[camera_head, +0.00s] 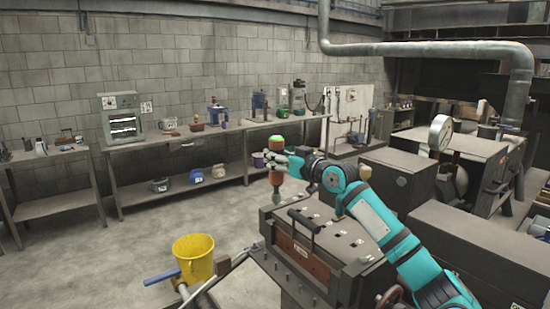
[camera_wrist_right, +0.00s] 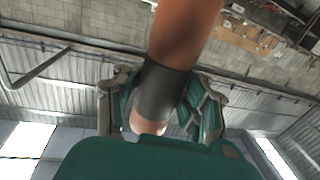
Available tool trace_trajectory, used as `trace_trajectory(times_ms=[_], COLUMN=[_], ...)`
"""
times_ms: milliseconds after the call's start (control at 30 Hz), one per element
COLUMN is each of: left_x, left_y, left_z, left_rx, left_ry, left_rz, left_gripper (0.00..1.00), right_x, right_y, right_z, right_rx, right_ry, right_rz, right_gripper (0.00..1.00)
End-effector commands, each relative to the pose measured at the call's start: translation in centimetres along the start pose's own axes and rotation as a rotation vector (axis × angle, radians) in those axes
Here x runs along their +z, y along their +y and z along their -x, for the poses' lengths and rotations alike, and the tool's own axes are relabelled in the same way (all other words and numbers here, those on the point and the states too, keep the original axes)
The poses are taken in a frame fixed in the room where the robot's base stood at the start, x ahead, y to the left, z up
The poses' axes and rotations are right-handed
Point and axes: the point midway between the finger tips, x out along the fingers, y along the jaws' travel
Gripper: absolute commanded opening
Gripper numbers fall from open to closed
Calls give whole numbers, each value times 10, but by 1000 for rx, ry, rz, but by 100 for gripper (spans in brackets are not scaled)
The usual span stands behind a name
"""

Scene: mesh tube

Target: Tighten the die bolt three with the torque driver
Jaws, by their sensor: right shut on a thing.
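The torque driver (camera_head: 276,184) is an orange upright tool with a green top and a grey lower end. My right gripper (camera_head: 277,163) is shut around its upper part, and the driver hangs upright at the far left corner of the die block (camera_head: 322,264). In the right wrist view the driver's orange body and dark grey band (camera_wrist_right: 160,92) stand between the teal fingers (camera_wrist_right: 160,110). Small bolts (camera_head: 335,223) show on the block's top face; I cannot tell which is bolt three, nor whether the driver's tip touches anything. My left gripper is out of view.
A black handle (camera_head: 303,221) rises from the block's top. A yellow bucket (camera_head: 194,258) stands left of it, near a blue-ended bar (camera_head: 162,276). Workbenches (camera_head: 215,134) line the back wall. Dark machines (camera_head: 397,180) stand to the right. The floor at left is clear.

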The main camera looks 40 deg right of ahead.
Motion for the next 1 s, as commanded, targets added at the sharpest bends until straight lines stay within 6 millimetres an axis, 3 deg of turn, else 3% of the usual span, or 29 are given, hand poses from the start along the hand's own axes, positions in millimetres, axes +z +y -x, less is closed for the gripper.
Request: trace_trajectory(times_ms=[1000], left_x=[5], left_y=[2], left_z=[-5], left_rx=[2], left_ry=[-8], left_rz=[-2], left_gripper=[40], right_x=[3], right_y=[0], right_z=[0], right_rx=[1], right_ry=[7], right_rz=[1], right_gripper=[0])
